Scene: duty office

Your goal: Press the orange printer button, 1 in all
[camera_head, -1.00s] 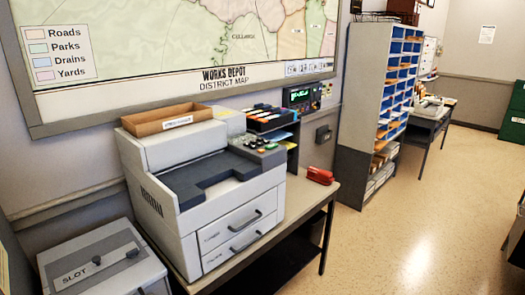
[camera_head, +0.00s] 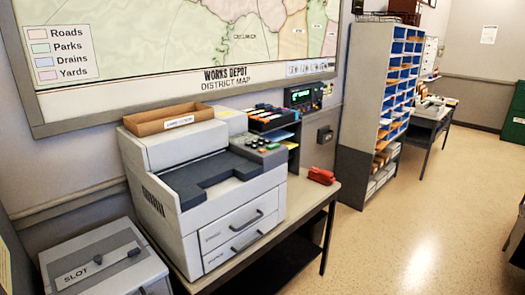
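The printer (camera_head: 205,185) is a large grey and white machine with a dark top and two front drawers, standing on a table in the head view. Its dark control panel (camera_head: 258,150) is at the top right of the machine and carries several small coloured buttons. The buttons are too small for me to single out the orange one with certainty. Neither of my grippers shows in the view, and nothing is touching the panel.
A brown cardboard tray (camera_head: 167,120) lies on top of the printer. A red stapler-like object (camera_head: 321,176) lies on the table (camera_head: 300,212) to its right. A grey box marked SLOT (camera_head: 105,268) stands at the lower left.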

